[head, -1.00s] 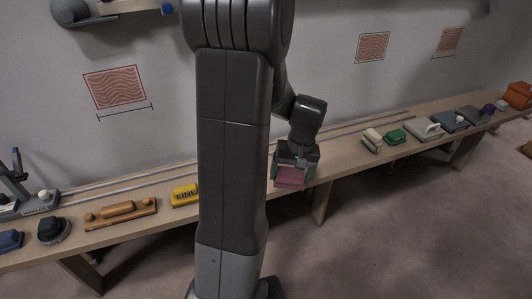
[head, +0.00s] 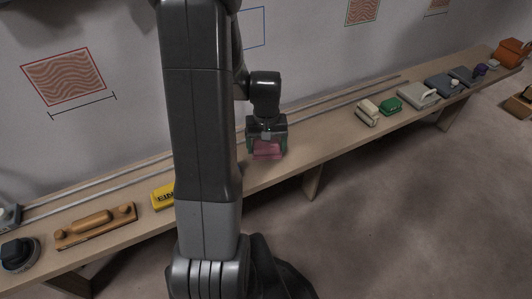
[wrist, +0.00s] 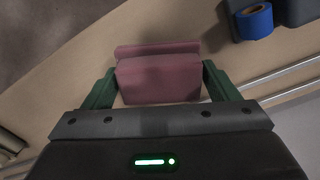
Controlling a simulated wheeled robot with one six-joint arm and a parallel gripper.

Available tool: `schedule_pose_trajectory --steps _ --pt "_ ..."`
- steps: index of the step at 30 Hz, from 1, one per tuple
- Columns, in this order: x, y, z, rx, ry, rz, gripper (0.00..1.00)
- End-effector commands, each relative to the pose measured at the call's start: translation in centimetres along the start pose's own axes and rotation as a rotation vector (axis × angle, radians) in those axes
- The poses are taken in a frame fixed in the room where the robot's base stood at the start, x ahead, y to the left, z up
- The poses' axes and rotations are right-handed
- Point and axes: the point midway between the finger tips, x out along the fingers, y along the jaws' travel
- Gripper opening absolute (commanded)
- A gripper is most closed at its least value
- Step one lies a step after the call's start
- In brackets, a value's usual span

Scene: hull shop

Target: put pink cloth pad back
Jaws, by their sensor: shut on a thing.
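The pink cloth pad (wrist: 158,78) is between the two green fingers of my gripper (wrist: 158,88) in the wrist view. My gripper is shut on it. In the head view the pink pad (head: 267,151) shows below my gripper (head: 267,143), over the middle stretch of the long wooden bench (head: 300,160). I cannot tell whether the pad touches the bench top or hangs just above it.
To the right on the bench are a cream block (head: 368,112), a green block (head: 391,106) and a grey tool (head: 417,95). To the left are a yellow block (head: 163,197) and a wooden-handled tool (head: 96,226). Metal rails run along the back. A blue tape roll (wrist: 254,21) shows in the wrist view.

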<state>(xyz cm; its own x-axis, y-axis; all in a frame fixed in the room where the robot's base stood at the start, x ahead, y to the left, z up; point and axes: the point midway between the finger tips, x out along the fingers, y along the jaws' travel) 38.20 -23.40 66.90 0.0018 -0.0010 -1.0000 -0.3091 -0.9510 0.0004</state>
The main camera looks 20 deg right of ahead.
Motion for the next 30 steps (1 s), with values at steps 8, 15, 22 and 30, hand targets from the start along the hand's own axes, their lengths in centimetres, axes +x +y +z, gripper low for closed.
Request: schedule_pose_trajectory --steps 8,15,22,30 --pt "3.4 0.0 0.0 0.000 -0.002 -0.001 0.61" --pt "3.4 0.0 0.0 0.000 -0.001 -0.001 0.61" --pt "3.3 0.0 0.0 0.000 -0.001 -0.001 1.00" --pt "1.4 0.0 0.0 0.000 0.002 0.000 1.00"
